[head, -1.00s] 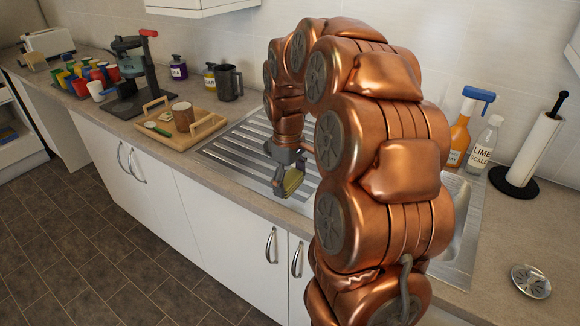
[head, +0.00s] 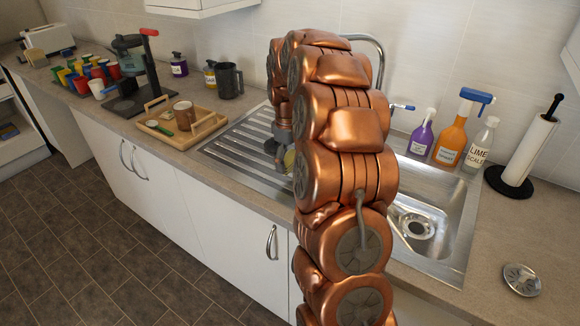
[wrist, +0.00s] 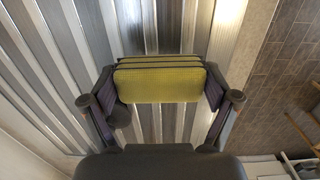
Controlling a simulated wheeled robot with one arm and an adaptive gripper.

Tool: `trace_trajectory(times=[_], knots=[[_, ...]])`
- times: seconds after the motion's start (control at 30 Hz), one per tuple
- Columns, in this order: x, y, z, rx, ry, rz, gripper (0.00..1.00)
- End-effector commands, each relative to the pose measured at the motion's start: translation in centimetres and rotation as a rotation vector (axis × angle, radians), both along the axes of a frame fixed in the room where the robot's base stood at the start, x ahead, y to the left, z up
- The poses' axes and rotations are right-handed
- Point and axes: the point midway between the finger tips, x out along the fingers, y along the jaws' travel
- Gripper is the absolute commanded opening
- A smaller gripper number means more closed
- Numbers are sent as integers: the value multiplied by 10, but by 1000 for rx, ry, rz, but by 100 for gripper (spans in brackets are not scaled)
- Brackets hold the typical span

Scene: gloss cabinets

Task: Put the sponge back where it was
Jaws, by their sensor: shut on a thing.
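A yellow-green sponge (wrist: 160,84) with dark stripes along one side is held between the two fingers of my gripper (wrist: 160,92) in the wrist view. The ridged metal drainboard lies beneath it; I cannot tell the gap. In the head view my gripper (head: 284,152) is over the drainboard (head: 235,150), left of my arm. The sponge shows there only as a small yellow patch (head: 289,159), mostly hidden by my arm.
The sink basin (head: 425,225) is right of my arm. Behind it stand a purple spray bottle (head: 421,138), an orange one (head: 451,140) and a clear bottle (head: 481,146). A wooden tray (head: 183,138) with a mug is left of the drainboard. A paper towel roll (head: 530,150) stands right.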

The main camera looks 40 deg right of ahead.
Motion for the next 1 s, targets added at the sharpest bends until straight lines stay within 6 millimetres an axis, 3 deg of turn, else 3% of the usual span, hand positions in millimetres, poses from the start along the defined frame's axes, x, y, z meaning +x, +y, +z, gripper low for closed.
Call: trace_trajectory(times=[0.17,0.53,0.93,0.97,1.0], knots=[[5,-4,0,0,0,-1,43],[4,-3,-33,1,3,0,43],[4,-3,-40,0,0,0,43],[4,-3,-39,0,0,0,89],[4,-3,-39,0,0,0,93]])
